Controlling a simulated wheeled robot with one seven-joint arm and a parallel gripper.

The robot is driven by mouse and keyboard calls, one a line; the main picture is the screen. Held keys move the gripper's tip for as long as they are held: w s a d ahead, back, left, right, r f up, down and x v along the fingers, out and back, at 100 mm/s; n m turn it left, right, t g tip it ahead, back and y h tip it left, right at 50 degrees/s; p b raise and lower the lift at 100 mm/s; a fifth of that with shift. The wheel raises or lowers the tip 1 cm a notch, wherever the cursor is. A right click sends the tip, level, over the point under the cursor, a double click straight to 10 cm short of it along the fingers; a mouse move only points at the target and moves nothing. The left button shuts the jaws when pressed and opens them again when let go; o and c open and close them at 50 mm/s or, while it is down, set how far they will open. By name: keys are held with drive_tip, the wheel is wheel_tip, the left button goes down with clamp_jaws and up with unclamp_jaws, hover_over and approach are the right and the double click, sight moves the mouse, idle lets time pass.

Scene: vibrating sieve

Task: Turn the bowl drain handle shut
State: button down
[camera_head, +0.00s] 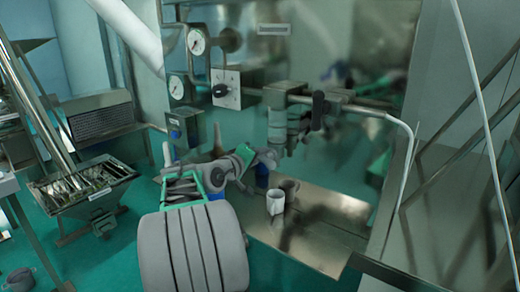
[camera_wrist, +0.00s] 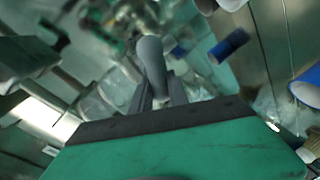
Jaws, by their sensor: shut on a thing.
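In the wrist view, a smooth grey handle (camera_wrist: 151,56) with a rounded end stands between the two fingers of my gripper (camera_wrist: 158,92). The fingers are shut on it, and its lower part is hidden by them. I take this to be the bowl drain handle. In the camera_head view my gripper (camera_head: 266,158) is at the end of my grey and green arm, in front of the steel machine and below its horizontal pipe. The handle cannot be told apart there, and how far it is turned is unclear.
A white cup (camera_head: 275,202) stands on the steel surface below and right of my gripper. A steel pipe (camera_head: 345,107) with dark fittings runs above. Gauges (camera_head: 197,41) and a black knob (camera_head: 220,90) are upper left. A hopper (camera_head: 85,188) stands at left.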

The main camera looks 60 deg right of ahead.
drive_tip(key=n+g+p, duration=0.1)
drive_tip(key=n+p, duration=0.2)
drive_tip(key=shift+w+f, duration=0.1)
drive_tip(key=shift+f, duration=0.1)
drive_tip(key=shift+f+n+p, duration=0.15)
drive_tip(key=shift+n+p, duration=0.3)
drive_tip(key=shift+n, duration=0.05)
drive_tip(key=shift+f, duration=0.1)
drive_tip(key=c, duration=1.3)
unclamp_jaws()
drive_tip(key=b+v, duration=0.2)
drive_tip(key=v, duration=0.5)
drive_tip(key=shift+w+a, duration=0.15)
drive_tip(key=shift+a, duration=0.2)
